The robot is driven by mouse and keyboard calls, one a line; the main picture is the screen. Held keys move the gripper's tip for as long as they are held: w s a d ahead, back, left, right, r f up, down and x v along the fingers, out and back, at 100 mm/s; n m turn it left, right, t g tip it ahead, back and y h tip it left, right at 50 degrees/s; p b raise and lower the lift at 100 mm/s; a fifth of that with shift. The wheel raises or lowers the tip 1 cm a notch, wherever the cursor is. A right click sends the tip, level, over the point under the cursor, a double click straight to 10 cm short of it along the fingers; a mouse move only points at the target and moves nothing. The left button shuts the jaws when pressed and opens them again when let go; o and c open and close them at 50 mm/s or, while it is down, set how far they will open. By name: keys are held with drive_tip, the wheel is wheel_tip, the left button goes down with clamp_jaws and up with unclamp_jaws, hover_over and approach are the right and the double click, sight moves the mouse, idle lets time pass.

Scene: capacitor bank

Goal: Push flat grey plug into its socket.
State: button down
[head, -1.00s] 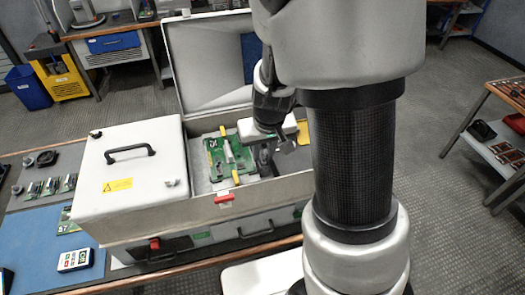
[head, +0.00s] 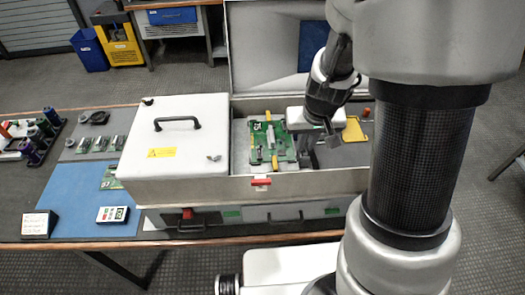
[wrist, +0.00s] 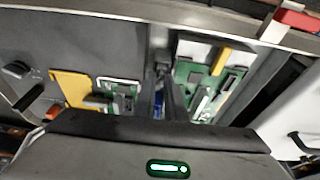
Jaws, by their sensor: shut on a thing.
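My gripper (head: 326,130) is inside the open right part of the white box, right of a green circuit board (head: 284,150). In the wrist view my gripper (wrist: 161,88) has its fingers close together, shut on a small grey piece (wrist: 162,57) at their tips. This looks like the flat grey plug, but it is mostly hidden by the fingers. In the wrist view the green board (wrist: 212,80) is right of the fingers, and a smaller green board (wrist: 122,93) is left of them. I cannot make out the socket for certain.
The box's front wall (head: 300,186) stands between me and the boards, with a red latch (head: 261,182) on it. The raised lid (head: 270,60) stands behind. A closed white cover (head: 177,140) is at left. A yellow part (head: 354,130) lies right of my gripper.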

drive_tip(key=shift+r, duration=0.1)
drive_tip(key=shift+r+p, duration=1.85)
drive_tip(key=shift+r, duration=0.1)
drive_tip(key=shift+a, duration=0.1)
drive_tip(key=shift+a, duration=0.2)
drive_tip(key=shift+a+p, duration=0.95)
drive_tip(key=shift+a, duration=5)
drive_tip(key=shift+f, duration=0.15)
drive_tip(key=shift+f+b, duration=0.8)
drive_tip(key=shift+f+b, duration=0.5)
drive_tip(key=shift+f, duration=0.1)
